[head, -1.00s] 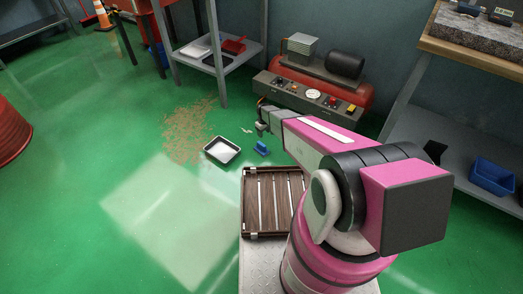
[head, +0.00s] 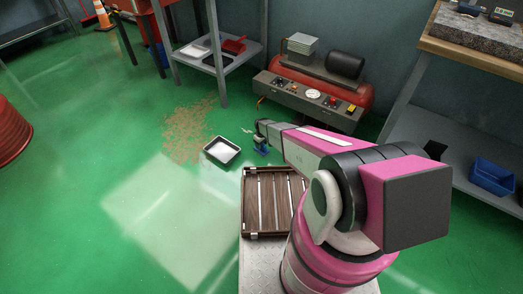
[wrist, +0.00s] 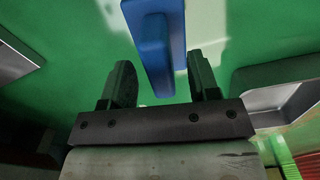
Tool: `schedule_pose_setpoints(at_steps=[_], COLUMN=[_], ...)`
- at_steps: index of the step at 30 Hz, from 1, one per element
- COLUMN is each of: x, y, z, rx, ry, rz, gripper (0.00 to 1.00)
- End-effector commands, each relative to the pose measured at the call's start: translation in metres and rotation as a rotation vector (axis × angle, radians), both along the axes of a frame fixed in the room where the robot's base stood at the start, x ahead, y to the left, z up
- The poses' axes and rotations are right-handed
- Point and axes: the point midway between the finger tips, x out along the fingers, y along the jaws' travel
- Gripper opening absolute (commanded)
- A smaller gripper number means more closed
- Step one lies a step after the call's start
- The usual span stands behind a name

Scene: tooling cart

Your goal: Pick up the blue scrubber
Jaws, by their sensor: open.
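The blue scrubber (head: 262,152) is on the green floor just right of a small dark tray, partly hidden by my gripper (head: 260,139) in the head view. In the wrist view the blue scrubber (wrist: 153,38) is a long block lying ahead of my gripper (wrist: 160,66). Its near end reaches into the gap between the two dark fingers. The fingers are apart, one on each side, with green floor showing on both sides of the scrubber. I see no contact.
The dark tray (head: 234,158) with white contents sits left of my gripper. Brown debris (head: 188,130) lies beyond it. A slatted wooden rack (head: 248,205) is nearer. A red compressor with a grey control panel (head: 290,92) stands behind. Open floor lies to the left.

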Motion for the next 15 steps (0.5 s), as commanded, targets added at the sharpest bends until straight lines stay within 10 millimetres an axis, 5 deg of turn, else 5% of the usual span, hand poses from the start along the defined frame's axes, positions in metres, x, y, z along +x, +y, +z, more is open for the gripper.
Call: schedule_pose_setpoints(at_steps=[4, 12, 15], x=[0.001, 0.000, 0.000], y=[0.000, 0.000, 0.000], z=[-0.022, -0.025, -0.024], rx=[0.000, 0.000, -0.001], ry=[0.001, 0.000, 0.001], rz=[0.000, 0.000, 0.000], gripper=[0.55, 0.55, 0.23])
